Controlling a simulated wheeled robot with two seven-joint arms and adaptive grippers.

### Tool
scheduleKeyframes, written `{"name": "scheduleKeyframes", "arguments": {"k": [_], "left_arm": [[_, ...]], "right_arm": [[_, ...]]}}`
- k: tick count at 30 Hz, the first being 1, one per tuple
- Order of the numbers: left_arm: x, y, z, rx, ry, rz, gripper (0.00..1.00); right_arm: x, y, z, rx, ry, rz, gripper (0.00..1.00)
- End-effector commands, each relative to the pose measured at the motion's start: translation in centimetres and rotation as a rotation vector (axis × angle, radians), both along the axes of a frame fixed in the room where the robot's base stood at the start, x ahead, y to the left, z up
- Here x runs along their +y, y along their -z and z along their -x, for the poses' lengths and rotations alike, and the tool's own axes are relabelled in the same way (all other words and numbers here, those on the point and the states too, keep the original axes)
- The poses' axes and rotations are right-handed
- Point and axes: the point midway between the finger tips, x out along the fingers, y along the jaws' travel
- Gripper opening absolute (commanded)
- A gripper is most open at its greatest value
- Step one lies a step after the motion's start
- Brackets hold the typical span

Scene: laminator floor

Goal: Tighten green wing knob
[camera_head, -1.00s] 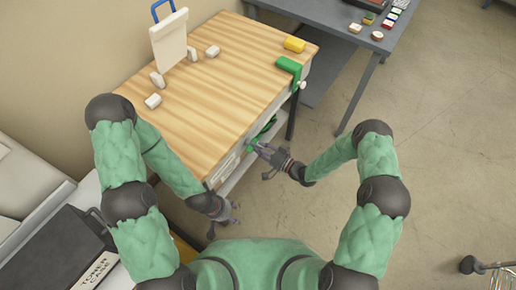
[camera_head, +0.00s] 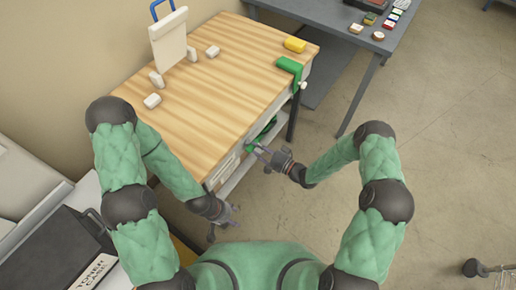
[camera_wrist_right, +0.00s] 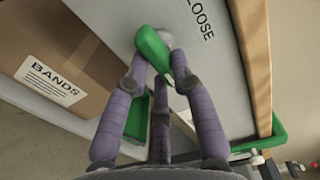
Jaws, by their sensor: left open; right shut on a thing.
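The green wing knob (camera_wrist_right: 153,48) sits on the pale front panel of the workbench, beside the printed word LOOSE. In the right wrist view it is tilted, with a pale round hub behind it. My right gripper (camera_wrist_right: 162,72) is shut on the knob, its purple-grey fingers around the lower part of the wing. In the head view the right gripper (camera_head: 262,154) is at the bench front and the knob (camera_head: 250,147) is small and partly hidden by the fingers. My left gripper (camera_head: 226,215) is open and empty, lower, near the bench's near corner.
The wooden bench top (camera_head: 200,90) carries an upright cream board (camera_head: 170,40), several white blocks and a yellow piece (camera_head: 295,44). A green clamp (camera_head: 289,66) grips its right edge. A BANDS box (camera_wrist_right: 65,65) is below the panel.

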Motion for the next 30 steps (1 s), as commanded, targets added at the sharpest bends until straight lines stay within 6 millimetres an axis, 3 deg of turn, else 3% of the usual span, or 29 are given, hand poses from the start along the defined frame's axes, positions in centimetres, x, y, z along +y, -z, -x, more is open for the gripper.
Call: {"name": "scheduleKeyframes", "arguments": {"k": [9, 10, 12, 23, 30], "left_arm": [[0.0, 0.0, 0.0, 0.000, 0.000, 0.000, 0.55], [0.0, 0.0, 0.0, 0.000, 0.000, 0.000, 0.55], [0.0, 0.0, 0.0, 0.000, 0.000, 0.000, 0.55], [0.0, 0.0, 0.0, 0.000, 0.000, 0.000, 0.55], [0.0, 0.0, 0.0, 0.000, 0.000, 0.000, 0.55]], "right_arm": [[-0.1, 0.1, 0.0, 0.005, 0.003, -0.003, 0.00], [-0.1, 0.1, 0.0, 0.005, 0.003, -0.002, 0.28], [-0.1, 0.1, 0.0, 0.005, 0.003, -0.002, 0.48], [-0.1, 0.0, 0.1, 0.002, 0.001, -0.002, 0.49], [-2.4, 0.0, 1.5, 0.003, 0.006, -0.001, 0.49]]}}
